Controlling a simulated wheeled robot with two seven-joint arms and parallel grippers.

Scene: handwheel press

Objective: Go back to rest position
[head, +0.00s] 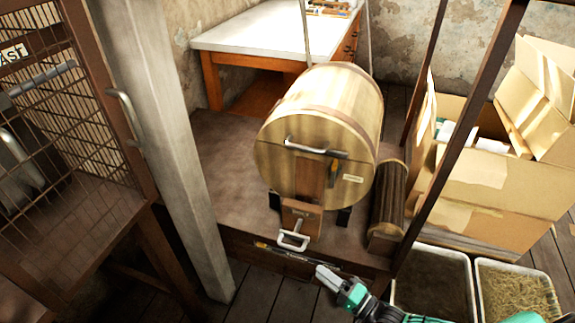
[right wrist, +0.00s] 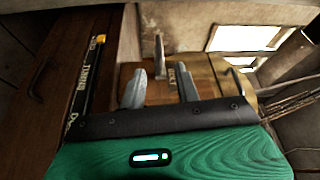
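My right gripper (head: 336,284) is in front of the low wooden platform, at the lower middle of the head view. In the right wrist view its two grey fingers (right wrist: 161,88) stand apart with nothing between them, so it is open. The round wooden drum (head: 310,115) lies on the platform with a metal bar handle (head: 315,149) on its front. Below it a pale U-shaped handle (head: 294,238) sticks out from a wooden block, apart from my gripper. My left gripper is not in view.
A cardboard box (head: 485,185) and two bins, one dark inside (head: 430,285) and one with straw (head: 515,290), are at the right. A grey post (head: 165,150) and a mesh cage (head: 75,120) stand left. A white-topped table (head: 265,30) is behind.

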